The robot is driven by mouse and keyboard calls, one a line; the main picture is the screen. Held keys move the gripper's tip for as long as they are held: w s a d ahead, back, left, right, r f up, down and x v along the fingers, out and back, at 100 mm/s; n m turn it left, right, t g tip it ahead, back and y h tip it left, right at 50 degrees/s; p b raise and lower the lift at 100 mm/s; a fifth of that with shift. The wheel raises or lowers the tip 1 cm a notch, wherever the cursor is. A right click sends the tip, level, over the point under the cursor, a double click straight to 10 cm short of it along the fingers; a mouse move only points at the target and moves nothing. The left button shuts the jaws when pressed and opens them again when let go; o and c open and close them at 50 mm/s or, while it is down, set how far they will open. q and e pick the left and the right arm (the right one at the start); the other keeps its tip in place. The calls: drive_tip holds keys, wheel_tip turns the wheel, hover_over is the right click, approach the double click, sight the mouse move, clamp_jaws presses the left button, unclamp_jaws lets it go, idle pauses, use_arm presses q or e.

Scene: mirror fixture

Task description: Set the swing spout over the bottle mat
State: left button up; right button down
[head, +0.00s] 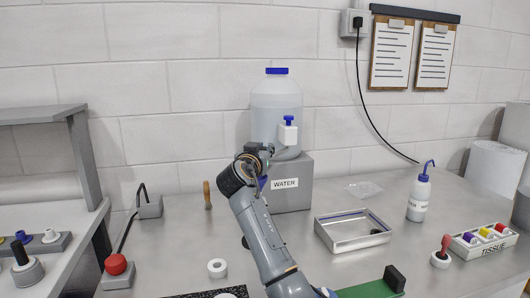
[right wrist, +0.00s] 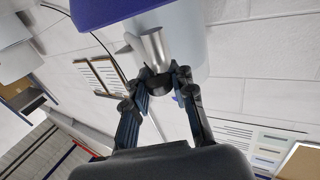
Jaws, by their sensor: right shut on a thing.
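My right gripper (head: 256,154) reaches up in front of the water jug (head: 276,108), left of its white tap (head: 288,133) with a blue lever. In the right wrist view its fingertips (right wrist: 163,82) are shut on a small dark part by a silver cylinder (right wrist: 152,46), which looks like the spout; my gripper hides it in the head view. A dark speckled mat (head: 205,294) and a green mat (head: 370,290) lie at the bottom edge, both cut off; I cannot tell which is the bottle mat. My left gripper is not in view.
The jug stands on a grey box (head: 292,194) marked WATER. A white tape roll (head: 217,268) lies left of my arm. A grey shelf (head: 45,115) is at left.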

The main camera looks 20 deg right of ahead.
drive_tip(key=shift+a+f, duration=0.15)
drive_tip(key=shift+a, duration=0.05)
drive_tip(key=c, duration=1.3)
unclamp_jaws()
drive_tip(key=shift+c, duration=0.2)
drive_tip(key=shift+o, duration=1)
drive_tip(key=shift+a, duration=0.15)
drive_tip(key=v, duration=1.2)
drive_tip(key=shift+r, duration=0.3)
